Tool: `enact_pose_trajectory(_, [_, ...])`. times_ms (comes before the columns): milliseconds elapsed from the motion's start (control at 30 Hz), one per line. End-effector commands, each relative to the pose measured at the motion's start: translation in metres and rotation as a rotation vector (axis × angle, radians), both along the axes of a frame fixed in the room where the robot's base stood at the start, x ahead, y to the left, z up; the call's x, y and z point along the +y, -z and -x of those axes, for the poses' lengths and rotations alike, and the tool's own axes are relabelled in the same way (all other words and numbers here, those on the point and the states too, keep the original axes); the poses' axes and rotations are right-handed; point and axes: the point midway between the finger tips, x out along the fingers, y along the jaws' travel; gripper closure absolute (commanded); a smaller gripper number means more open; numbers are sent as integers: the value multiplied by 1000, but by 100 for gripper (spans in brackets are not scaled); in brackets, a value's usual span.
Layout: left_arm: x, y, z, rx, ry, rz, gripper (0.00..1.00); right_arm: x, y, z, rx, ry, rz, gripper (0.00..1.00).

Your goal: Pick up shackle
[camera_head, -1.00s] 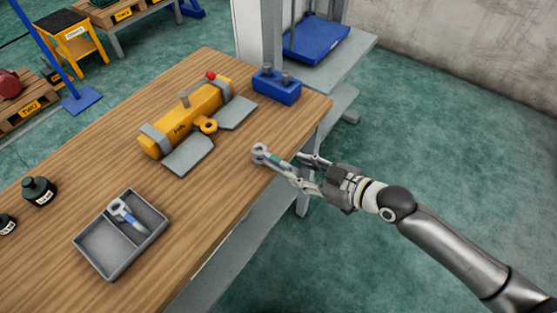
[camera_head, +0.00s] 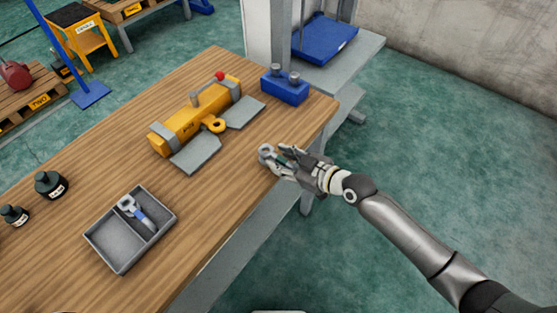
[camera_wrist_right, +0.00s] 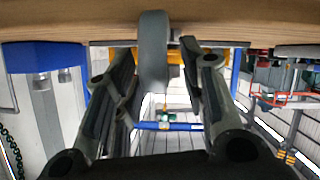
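A grey shackle (camera_head: 267,153) with a green band lies by the table's right edge in the head view, its round end toward the yellow hoist. My right gripper (camera_head: 284,160) is at this shackle, reaching in from the right. In the right wrist view the grey shackle (camera_wrist_right: 153,50) stands between the two spread fingers, with gaps on both sides, so the gripper (camera_wrist_right: 160,75) looks open around it. The fingers hide part of the shackle in the head view. A second shackle (camera_head: 139,213) with a blue band lies in the grey tray. My left gripper is not in view.
The grey two-compartment tray (camera_head: 88,238) is on the wooden table (camera_head: 225,205). A yellow hoist body (camera_head: 192,118) with grey plates lies farther back. A blue block with pins (camera_head: 285,89) is near the back right corner. Dark bottles (camera_head: 50,185) stand at left.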

Motion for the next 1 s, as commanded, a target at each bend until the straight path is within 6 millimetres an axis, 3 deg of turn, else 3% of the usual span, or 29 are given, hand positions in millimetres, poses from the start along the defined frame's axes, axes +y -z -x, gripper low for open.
enact_pose_trajectory(167, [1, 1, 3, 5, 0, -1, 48, 0, 0, 0, 0, 0, 0, 63])
enact_pose_trajectory(467, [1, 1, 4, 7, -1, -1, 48, -1, 1, 0, 1, 0, 1, 100])
enact_pose_trajectory(1000, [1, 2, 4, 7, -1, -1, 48, 0, -6, 0, -3, -2, 0, 100])
